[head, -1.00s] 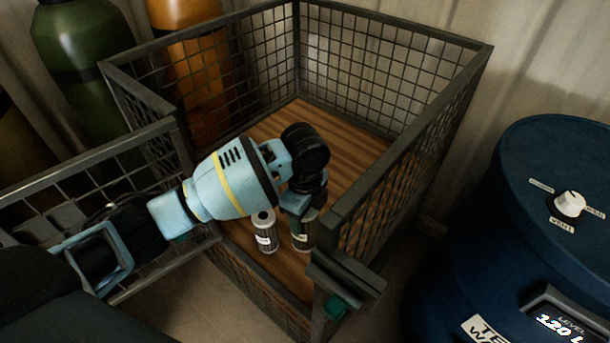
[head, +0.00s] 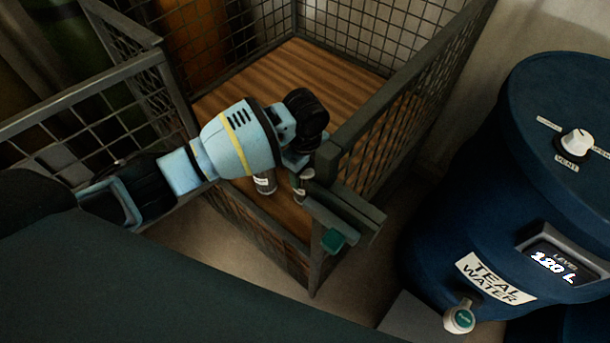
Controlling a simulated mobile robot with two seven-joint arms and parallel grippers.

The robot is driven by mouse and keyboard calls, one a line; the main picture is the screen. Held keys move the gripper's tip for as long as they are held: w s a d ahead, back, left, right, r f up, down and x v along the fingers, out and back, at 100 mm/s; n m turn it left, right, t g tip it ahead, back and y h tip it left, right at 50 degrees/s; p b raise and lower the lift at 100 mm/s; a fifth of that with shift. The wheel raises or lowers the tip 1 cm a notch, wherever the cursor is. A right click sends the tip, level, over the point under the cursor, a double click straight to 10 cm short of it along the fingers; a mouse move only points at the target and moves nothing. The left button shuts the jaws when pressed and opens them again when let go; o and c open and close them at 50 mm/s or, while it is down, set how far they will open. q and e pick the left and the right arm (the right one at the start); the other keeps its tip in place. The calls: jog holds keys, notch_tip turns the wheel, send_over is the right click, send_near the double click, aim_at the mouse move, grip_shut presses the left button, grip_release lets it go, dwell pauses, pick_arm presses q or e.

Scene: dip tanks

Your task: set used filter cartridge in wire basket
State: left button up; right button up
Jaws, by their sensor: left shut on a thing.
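The wire basket (head: 383,128) has a wooden floor and dark mesh walls. My left gripper (head: 301,170) reaches into it over the open front, pointing down near the right front post. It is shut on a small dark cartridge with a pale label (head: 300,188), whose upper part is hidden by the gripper. Whether its foot touches the basket floor, I cannot tell. A second, greyish cartridge (head: 264,184) is upright on the floor just left of it, partly covered by my wrist. My right gripper is not in view.
The basket's mesh gate (head: 90,124) is swung open to the left, under my arm. A green latch piece (head: 333,241) is on the right front post. A blue teal-water drum (head: 470,190) stands at the right. The basket floor behind my gripper is clear.

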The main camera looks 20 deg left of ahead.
aim_at(300, 194)
pick_arm(q)
jog(key=shift+f+b, duration=0.35)
jog(key=shift+f, duration=1.5)
jog(key=shift+f, duration=0.1)
jog(key=o, duration=1.2)
